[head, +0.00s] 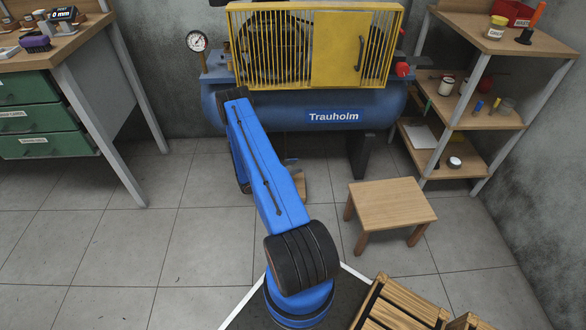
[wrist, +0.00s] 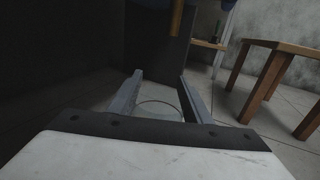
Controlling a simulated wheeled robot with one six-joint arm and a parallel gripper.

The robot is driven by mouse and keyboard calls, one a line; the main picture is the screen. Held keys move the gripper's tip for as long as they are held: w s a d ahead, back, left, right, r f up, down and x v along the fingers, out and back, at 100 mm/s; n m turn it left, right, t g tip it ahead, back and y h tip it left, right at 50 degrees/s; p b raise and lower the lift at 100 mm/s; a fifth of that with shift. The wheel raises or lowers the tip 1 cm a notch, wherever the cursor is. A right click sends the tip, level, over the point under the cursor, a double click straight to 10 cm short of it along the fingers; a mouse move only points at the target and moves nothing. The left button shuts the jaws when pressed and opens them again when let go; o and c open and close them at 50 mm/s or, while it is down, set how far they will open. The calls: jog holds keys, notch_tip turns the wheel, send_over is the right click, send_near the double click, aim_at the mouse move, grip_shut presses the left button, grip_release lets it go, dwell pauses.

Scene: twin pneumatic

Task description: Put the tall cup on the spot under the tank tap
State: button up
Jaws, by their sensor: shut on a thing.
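In the wrist view my gripper (wrist: 160,78) is shut on a clear cup (wrist: 160,103). Only the cup's round rim and part of its glass show between the two fingers; its base is hidden. A brass-coloured pipe end (wrist: 177,18), which looks like the tank tap, hangs above and beyond the fingers. In the head view the blue tank (head: 270,112), marked Trauholm, stands at the back, and my arm reaches down in front of it. My gripper, the cup and the tap are hidden there. I cannot make out the spot under the tap.
A dark upright plate (wrist: 155,60) stands beyond my gripper. A small wooden stool (head: 392,203) stands to the right. A shelf unit (head: 475,120) is at the right wall and a workbench (head: 85,50) at the left. Slatted wooden furniture (head: 395,312) is at the front.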

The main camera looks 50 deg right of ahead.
jog(key=shift+f, duration=0.1)
jog(key=o, duration=1.6)
jog(key=v, duration=1.2)
